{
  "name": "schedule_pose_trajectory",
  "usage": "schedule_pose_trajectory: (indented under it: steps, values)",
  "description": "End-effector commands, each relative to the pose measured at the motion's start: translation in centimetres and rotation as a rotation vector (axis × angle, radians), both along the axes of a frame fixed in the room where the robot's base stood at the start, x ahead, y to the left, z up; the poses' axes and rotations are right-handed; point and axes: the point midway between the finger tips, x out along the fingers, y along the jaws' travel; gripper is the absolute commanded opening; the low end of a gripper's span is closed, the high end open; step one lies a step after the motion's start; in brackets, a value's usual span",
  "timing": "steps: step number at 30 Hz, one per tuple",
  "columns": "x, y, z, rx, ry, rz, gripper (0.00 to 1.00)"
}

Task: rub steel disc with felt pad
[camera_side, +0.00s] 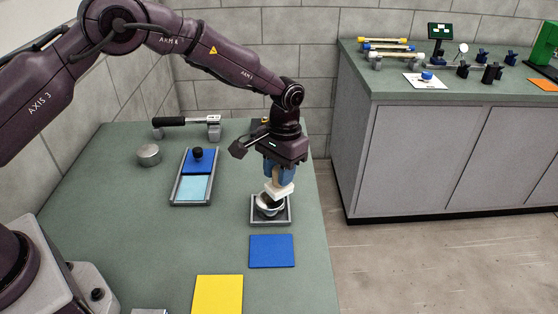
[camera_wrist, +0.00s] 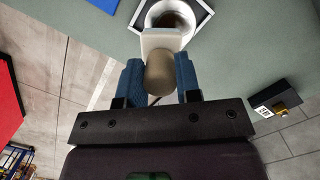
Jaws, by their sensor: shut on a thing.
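My gripper (camera_side: 279,174) points down over the right part of the green bench. Its blue fingers are shut on the tan round handle of the felt pad, which shows between them in the wrist view (camera_wrist: 160,75). The pad's white block (camera_side: 279,190) is below the fingers and looks slightly tilted. A round, shiny steel disc (camera_side: 268,208) with a pale rim and darker middle sits in a small grey square tray (camera_side: 286,220). It also shows in the wrist view (camera_wrist: 172,16), partly hidden by the pad. The pad overlaps the disc's edge in view; I cannot tell whether they touch.
A blue square (camera_side: 271,251) and a yellow square (camera_side: 218,294) lie in front of the tray. To the left are a grey tray with blue and light-blue sections (camera_side: 193,188), a metal cylinder (camera_side: 148,155) and a black-handled tool (camera_side: 185,122). A second counter (camera_side: 400,95) stands right.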

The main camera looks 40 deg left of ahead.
Motion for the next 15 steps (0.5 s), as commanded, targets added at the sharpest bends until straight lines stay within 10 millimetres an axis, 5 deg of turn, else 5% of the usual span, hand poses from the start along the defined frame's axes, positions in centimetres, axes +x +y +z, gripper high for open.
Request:
schedule_pose_trajectory:
  steps: [5, 15]
  values:
    - [-0.1, 0.0, -2.5, 0.0, 0.004, 0.0, 0.12]
    - [-2.3, 2.4, -2.3, 0.0, 0.002, 0.002, 0.09]
